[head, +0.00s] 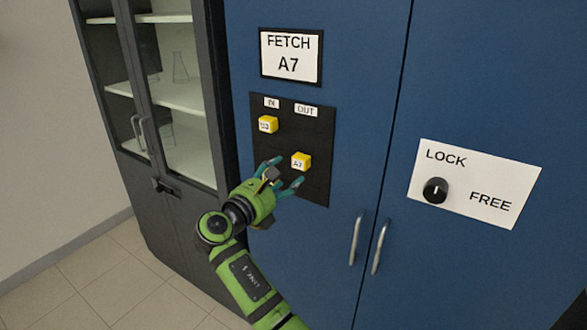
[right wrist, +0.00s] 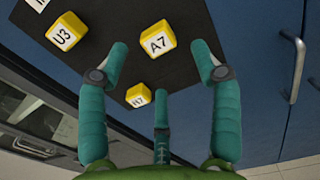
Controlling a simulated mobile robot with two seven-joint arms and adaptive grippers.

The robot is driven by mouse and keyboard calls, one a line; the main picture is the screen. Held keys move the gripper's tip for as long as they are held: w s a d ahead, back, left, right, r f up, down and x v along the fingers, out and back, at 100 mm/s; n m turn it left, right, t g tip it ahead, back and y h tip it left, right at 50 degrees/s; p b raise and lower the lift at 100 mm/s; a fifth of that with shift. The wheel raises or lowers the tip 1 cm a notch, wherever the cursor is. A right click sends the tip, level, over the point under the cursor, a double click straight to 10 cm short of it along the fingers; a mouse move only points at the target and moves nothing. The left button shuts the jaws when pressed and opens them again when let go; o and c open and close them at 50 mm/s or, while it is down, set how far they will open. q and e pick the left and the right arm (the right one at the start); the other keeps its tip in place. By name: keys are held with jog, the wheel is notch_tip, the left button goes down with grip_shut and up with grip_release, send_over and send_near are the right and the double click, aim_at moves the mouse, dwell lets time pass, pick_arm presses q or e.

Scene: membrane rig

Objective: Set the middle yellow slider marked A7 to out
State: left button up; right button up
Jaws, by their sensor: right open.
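The middle yellow slider A7 (head: 300,162) sits on the black panel (head: 318,140), on the right side, in line below the OUT label (head: 305,110). My right gripper (head: 284,172) is open and empty just below and left of A7, its teal fingers spread. In the right wrist view, A7 (right wrist: 157,40) shows ahead between the spread fingertips (right wrist: 160,68), with no contact visible. The yellow slider U3 (head: 268,124) sits higher, under the IN label (head: 271,102). The lowest slider, H7 (right wrist: 138,95), shows only in the right wrist view; my gripper hides it in the head view. My left gripper is out of view.
The panel is on a blue cabinet (head: 360,110) below a FETCH A7 sign (head: 290,57). Door handles (head: 355,240) stick out at lower right. A dark knob (head: 435,190) sits on a LOCK/FREE plate (head: 480,180). A glass-door cabinet (head: 165,110) stands left.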

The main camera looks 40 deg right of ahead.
jog(key=shift+v, duration=2.4)
jog(key=shift+f, duration=0.1)
notch_tip(320, 180, down, 23)
jog(key=w+a+n+t+y+b, duration=0.1)
jog(key=w+a+t+y, duration=0.15)
jog(key=y, duration=0.35)
jog(key=s+a+f+m+g+y, duration=0.1)
jog(key=s+a+f+m+y, duration=0.3)
jog(key=f, duration=0.8)
jog(key=s+f+n+g+y, duration=0.1)
jog(key=s+f+g, duration=0.1)
jog(key=s+f, duration=0.65)
jog(key=s+a+f+m+g+y+b, duration=0.15)
jog(key=s+f+m, duration=0.35)
jog(key=f, duration=0.7)
jog(key=s+f+m+g+y, duration=0.1)
jog(key=s+f+m, duration=0.3)
jog(key=s, duration=0.7)
jog(key=s+f+m+g+y, duration=0.1)
jog(key=s+f+m, duration=0.3)
jog(key=s, duration=0.7)
jog(key=s+f+m+g+y, duration=0.1)
jog(key=s+f+m, duration=0.4)
jog(key=s, duration=0.7)
jog(key=shift+f+g+y+b, duration=0.4)
jog(key=shift+y+b, duration=0.05)
jog(key=shift+y, duration=0.1)
